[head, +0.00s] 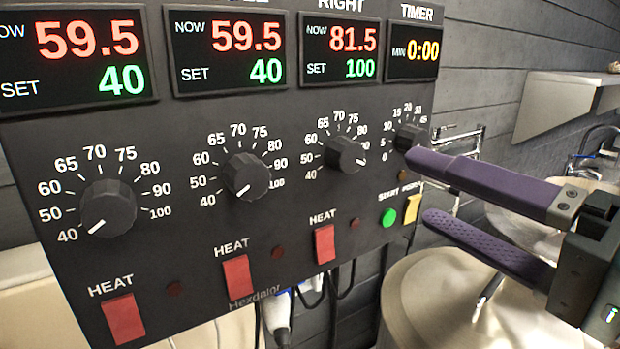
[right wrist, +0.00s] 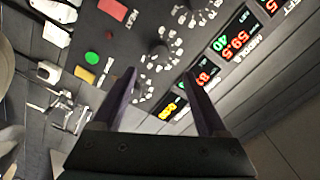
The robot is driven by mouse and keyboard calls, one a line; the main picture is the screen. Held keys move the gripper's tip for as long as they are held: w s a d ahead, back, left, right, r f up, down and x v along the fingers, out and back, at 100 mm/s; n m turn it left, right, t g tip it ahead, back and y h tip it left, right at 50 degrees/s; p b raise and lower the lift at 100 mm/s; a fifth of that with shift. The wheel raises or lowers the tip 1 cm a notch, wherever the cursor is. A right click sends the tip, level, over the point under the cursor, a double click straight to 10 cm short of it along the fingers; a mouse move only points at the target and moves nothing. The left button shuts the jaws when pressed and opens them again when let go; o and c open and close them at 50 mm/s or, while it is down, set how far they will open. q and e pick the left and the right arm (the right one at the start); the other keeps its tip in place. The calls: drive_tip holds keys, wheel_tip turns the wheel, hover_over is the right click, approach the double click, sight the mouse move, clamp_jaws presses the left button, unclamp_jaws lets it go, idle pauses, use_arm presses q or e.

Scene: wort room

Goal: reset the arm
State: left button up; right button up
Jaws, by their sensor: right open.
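My right gripper (head: 420,187) reaches in from the right of the head view. Its two purple fingers are open, with nothing between them. The fingertips are near the right edge of the black control panel (head: 215,150), close to the timer knob (head: 410,137) and the green start button (head: 388,217). I cannot tell whether a fingertip touches the panel. In the right wrist view the open fingers (right wrist: 158,80) point at the panel, with the green button (right wrist: 92,58) to their left. My left gripper is not in view.
The panel has several dials, including the right dial (head: 345,153), and red heat switches such as the right one (head: 325,244). The timer display (head: 413,50) reads 0:00. A round metal lid (head: 425,295) lies below my right gripper. A grey wall shelf (head: 565,95) is at upper right.

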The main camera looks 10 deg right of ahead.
drive_tip(key=s+d+f+n+g+h+p, duration=0.1)
drive_tip(key=s+f+n+g+h+p, duration=0.2)
drive_tip(key=s, duration=0.5)
drive_tip(key=s+d+f+n+g+h+p, duration=0.1)
drive_tip(key=s+f+n+g+h+p, duration=0.2)
drive_tip(key=g, duration=0.7)
drive_tip(key=s+f+n+p, duration=0.2)
drive_tip(key=s+n+p, duration=0.1)
drive_tip(key=s+n, duration=0.1)
drive_tip(key=shift+s, duration=0.7)
